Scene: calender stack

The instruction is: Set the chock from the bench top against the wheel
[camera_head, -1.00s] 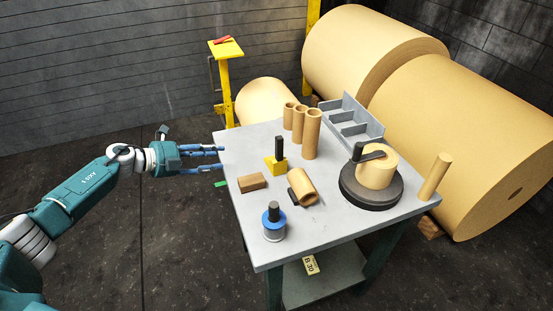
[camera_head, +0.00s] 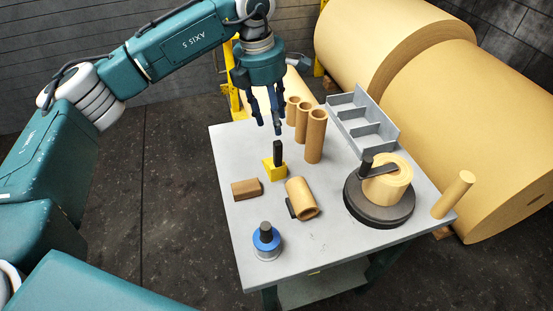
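The likely chock is a yellow block with a black upright handle (camera_head: 274,170), standing on the grey bench top (camera_head: 330,240) near its left side. My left gripper (camera_head: 268,126) points down over the back left part of the bench, behind the yellow block and left of the upright tubes. Its fingers are apart with nothing between them, and it does not touch the block. I cannot make out a clear wheel. My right gripper is not in view.
A brown block (camera_head: 246,190), a lying tube (camera_head: 301,198) and a blue-topped pot (camera_head: 266,240) surround the yellow block. Upright tubes (camera_head: 315,137), a grey divided rack (camera_head: 362,122) and a dark round base (camera_head: 379,211) stand further right. Large paper rolls (camera_head: 475,140) lie behind.

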